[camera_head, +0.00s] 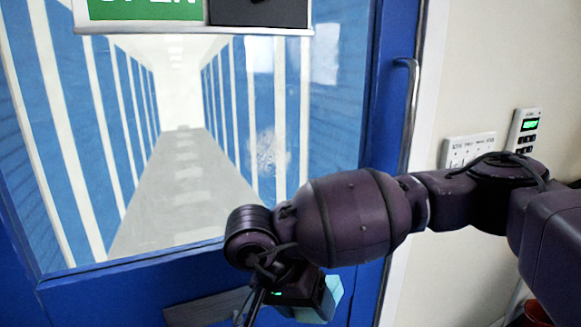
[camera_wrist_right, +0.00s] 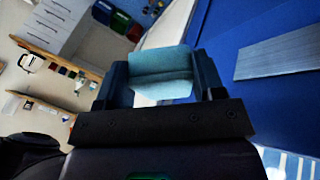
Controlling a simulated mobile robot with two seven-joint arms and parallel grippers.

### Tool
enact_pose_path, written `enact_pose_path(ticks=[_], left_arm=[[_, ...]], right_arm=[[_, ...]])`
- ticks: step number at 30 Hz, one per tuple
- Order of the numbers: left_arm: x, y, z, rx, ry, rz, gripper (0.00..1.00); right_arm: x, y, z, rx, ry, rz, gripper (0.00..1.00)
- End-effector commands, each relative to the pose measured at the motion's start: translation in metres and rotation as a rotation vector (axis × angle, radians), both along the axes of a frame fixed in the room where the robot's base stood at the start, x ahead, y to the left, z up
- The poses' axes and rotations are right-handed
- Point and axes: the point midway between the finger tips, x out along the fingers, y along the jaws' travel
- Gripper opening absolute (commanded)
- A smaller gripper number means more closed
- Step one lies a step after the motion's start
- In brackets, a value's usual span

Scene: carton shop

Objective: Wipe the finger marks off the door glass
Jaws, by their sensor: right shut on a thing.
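The blue door (camera_head: 335,295) holds a large glass pane (camera_head: 185,215), through which a corridor with blue and white striped walls shows. A whitish smudge (camera_head: 268,152) marks the right part of the glass. My right gripper (camera_wrist_right: 160,80) is shut on a light blue block, a sponge or folded cloth (camera_wrist_right: 160,74). In the head view the block (camera_head: 331,298) shows partly behind my wrist, low and below the glass, apart from the smudge. My right arm covers the lower right corner of the pane. My left gripper is not in view.
A vertical metal handle (camera_head: 408,110) runs along the door's right side. An OPEN sign (camera_head: 145,8) hangs at the top. A switch plate (camera_head: 468,150) and a keypad (camera_head: 523,130) are on the wall. A grey plate (camera_head: 205,309) is low on the door. Shelves (camera_wrist_right: 65,65) show in the wrist view.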

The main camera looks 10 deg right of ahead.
Motion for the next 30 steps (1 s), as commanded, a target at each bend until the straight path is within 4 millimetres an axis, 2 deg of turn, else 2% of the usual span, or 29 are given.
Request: enact_pose_path(ticks=[1,11,17,22,30], left_arm=[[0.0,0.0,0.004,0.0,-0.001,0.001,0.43],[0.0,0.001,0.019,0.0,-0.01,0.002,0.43],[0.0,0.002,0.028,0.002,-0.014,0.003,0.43],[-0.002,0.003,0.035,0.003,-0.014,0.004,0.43],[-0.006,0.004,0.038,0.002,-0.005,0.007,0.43]], right_arm=[[-0.001,0.006,0.011,-0.019,0.014,-0.068,0.43],[-0.012,0.031,0.055,-0.087,0.18,-0.626,0.43],[-0.014,0.041,0.083,-0.07,0.319,-1.066,0.43],[-0.013,0.048,0.108,0.009,0.472,-1.519,0.43],[-0.01,0.055,0.134,0.167,0.631,-1.976,0.43]])
